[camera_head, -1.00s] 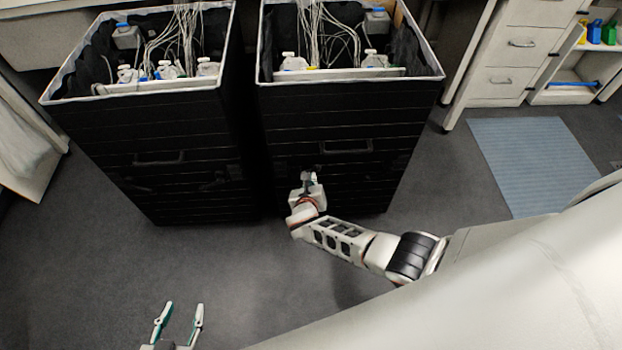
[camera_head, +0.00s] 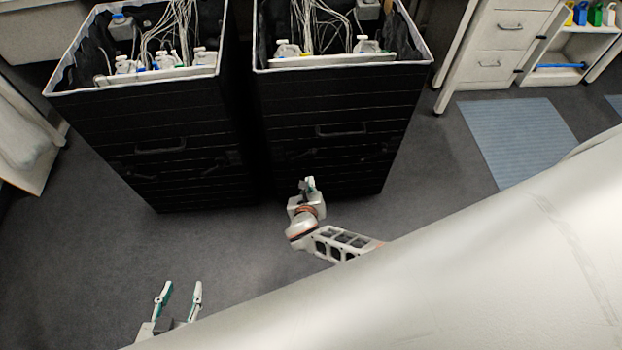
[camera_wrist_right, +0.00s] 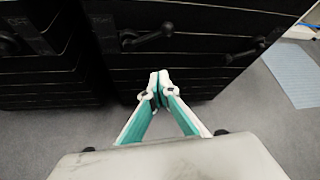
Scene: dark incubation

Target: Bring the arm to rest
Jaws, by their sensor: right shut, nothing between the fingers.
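My right gripper (camera_head: 309,185) is in front of the right black bin, low near its base, in the head view. In the right wrist view its two white and teal fingers (camera_wrist_right: 159,88) meet at the tips with nothing between them. My left gripper (camera_head: 178,298) is at the bottom left of the head view, over the bare floor. Its two fingers stand apart and nothing is between them. Most of the left arm is hidden behind my pale body part.
Two tall black bins, the left (camera_head: 150,120) and the right (camera_head: 335,110), stand side by side, holding bottles and white tubes. A blue mat (camera_head: 515,135) lies on the floor at right, by a drawer cabinet (camera_head: 505,45). Grey floor (camera_head: 90,250) is clear at the left.

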